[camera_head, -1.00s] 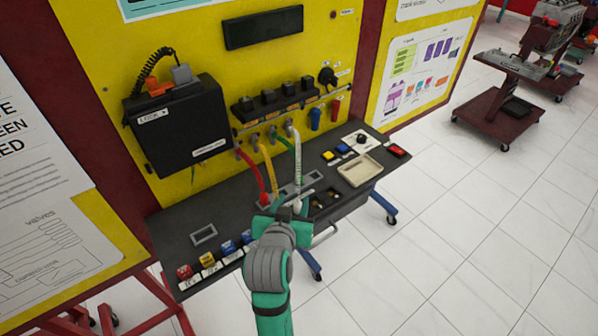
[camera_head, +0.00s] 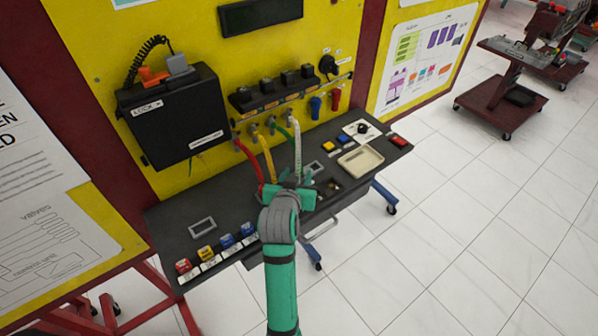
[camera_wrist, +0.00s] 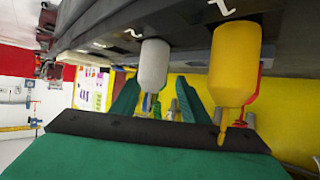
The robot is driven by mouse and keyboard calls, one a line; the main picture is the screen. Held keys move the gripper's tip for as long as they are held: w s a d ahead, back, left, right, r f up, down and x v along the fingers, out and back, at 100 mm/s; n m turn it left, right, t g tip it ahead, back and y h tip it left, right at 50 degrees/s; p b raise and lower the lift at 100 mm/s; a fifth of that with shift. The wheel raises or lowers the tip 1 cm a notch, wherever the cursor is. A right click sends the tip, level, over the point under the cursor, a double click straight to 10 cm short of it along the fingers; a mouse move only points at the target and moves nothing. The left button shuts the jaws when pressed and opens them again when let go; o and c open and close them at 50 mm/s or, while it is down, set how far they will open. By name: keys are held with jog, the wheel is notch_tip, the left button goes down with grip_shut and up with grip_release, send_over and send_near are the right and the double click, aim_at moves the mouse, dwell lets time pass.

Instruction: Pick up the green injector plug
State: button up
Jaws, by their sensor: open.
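In the head view, the green hose (camera_head: 283,132) runs down from the wall fittings and passes behind my gripper (camera_head: 292,184). The green injector plug is not clearly visible; my gripper and wrist cover that part of the bench. My gripper is open over the bench at the hose ends. In the wrist view, my two green fingers stand apart (camera_wrist: 157,100). A grey-white plug (camera_wrist: 153,65) shows between them, with its depth unclear. A yellow plug (camera_wrist: 235,62) is to the right. I see nothing held.
Red (camera_head: 250,160), yellow (camera_head: 267,157) and white (camera_head: 298,150) hoses hang close around my gripper. Coloured labelled blocks (camera_head: 206,252) line the bench's front left. A beige tray (camera_head: 360,160) is on the right. A black box (camera_head: 175,122) hangs on the yellow panel.

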jog(key=shift+x, duration=0.9)
grip_shut()
jog(key=shift+r, duration=0.15)
